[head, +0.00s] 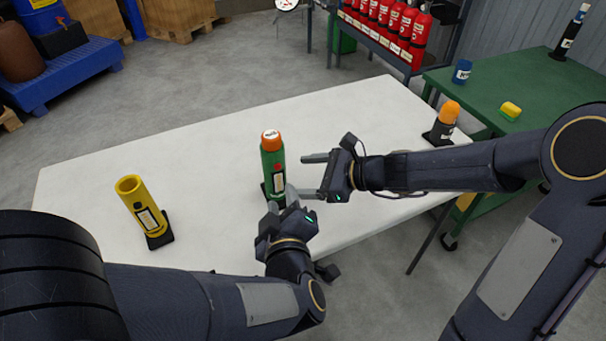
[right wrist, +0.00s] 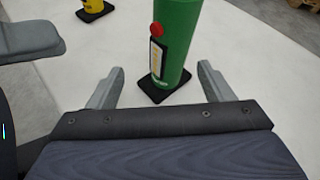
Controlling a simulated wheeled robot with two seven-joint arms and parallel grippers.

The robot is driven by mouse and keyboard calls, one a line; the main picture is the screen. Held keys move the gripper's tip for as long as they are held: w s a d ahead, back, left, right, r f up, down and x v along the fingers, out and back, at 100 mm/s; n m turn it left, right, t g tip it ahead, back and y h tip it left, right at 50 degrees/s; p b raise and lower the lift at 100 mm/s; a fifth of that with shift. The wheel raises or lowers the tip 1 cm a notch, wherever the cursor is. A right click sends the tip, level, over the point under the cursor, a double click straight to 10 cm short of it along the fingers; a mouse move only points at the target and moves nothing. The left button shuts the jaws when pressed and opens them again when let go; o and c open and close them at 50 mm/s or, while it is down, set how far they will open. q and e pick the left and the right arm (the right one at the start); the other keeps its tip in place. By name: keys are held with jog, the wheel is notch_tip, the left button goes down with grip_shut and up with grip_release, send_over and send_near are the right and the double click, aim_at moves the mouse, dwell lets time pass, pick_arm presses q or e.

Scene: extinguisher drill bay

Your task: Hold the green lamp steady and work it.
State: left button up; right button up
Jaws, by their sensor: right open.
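The green lamp (head: 272,168) stands upright on a dark square base on the white table, with an orange top and a red button on its side. In the right wrist view its lower body (right wrist: 178,45), button and label show; its top is out of frame. My right gripper (head: 303,174) is open to the right of the lamp, its fingers pointing at it. In its wrist view the lamp stands beyond and between the fingertips, apart from them. My left gripper (head: 281,198) is low at the lamp's near side, its fingers looking apart; the lamp is not between them in the right wrist view.
A yellow tube-shaped lamp (head: 143,206) stands on the left of the white table (head: 215,158). A dark lamp with an orange top (head: 447,116) stands at the right end, beyond my right forearm. A green table (head: 475,85) and a rack of red extinguishers (head: 405,35) are behind.

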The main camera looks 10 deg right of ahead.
aim_at(285, 175)
jog(key=shift+w+a+f+m, duration=0.3)
jog(key=shift+w+f+m, duration=0.55)
jog(key=shift+m, duration=0.05)
jog(key=shift+w+a+f, duration=0.2)
jog(key=shift+a, duration=0.05)
jog(key=shift+x, duration=3.55)
jog(key=shift+w+r, duration=0.1)
jog(key=shift+w, duration=0.05)
jog(key=shift+c, duration=0.4)
jog(key=c, duration=1.2)
pick_arm(q)
jog(key=shift+c, duration=0.5)
pick_arm(e)
jog(key=shift+c, duration=0.7)
pick_arm(q)
grip_shut()
